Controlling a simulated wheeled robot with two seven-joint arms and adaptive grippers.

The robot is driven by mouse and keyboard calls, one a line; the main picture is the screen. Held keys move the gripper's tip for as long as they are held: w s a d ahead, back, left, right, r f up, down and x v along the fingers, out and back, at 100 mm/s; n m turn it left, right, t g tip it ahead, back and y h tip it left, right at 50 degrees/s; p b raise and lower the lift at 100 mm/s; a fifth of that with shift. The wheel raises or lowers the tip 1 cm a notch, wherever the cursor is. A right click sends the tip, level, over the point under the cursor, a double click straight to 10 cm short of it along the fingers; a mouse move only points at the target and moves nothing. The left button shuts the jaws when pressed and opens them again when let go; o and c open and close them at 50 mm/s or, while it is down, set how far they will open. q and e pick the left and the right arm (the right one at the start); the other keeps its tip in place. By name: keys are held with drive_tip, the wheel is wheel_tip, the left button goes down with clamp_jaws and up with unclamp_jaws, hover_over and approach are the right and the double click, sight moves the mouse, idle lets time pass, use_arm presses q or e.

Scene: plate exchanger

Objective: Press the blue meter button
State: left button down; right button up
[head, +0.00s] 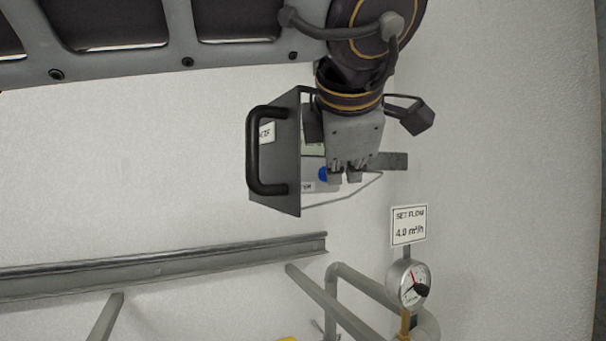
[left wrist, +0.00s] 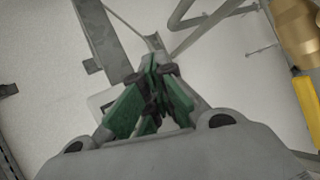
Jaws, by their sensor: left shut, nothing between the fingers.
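The blue meter button (head: 323,174) shows as a small blue spot in the head view, on the meter panel inside a wall box. My left gripper (head: 345,176) is just right of the button in that view and covers part of the panel. I cannot tell whether the gripper touches the button. The gripper is shut and empty; its green-padded fingers meet in the left wrist view (left wrist: 154,88). A greenish display (head: 312,140) is partly hidden behind the gripper. The button is not identifiable in the left wrist view. My right gripper is not in view.
The box's grey door (head: 287,185) stands open with a black handle (head: 254,150). Below right are a dial gauge (head: 408,283) and a "SET FLOW 4.0" sign (head: 408,224). A metal rail (head: 160,268) and pipes (head: 335,305) run below. White wall left of the door is clear.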

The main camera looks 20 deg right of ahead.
use_arm(q)
drive_tip(key=shift+s, duration=0.15)
drive_tip(key=shift+s+b, duration=0.3)
drive_tip(key=shift+s, duration=0.3)
drive_tip(key=shift+s, duration=0.1)
drive_tip(key=shift+s+d+b, duration=0.15)
drive_tip(key=shift+s+b, duration=0.15)
drive_tip(key=shift+s, duration=0.95)
drive_tip(key=shift+s+d+b, duration=0.1)
drive_tip(key=shift+s+b, duration=0.15)
drive_tip(key=shift+s, duration=0.95)
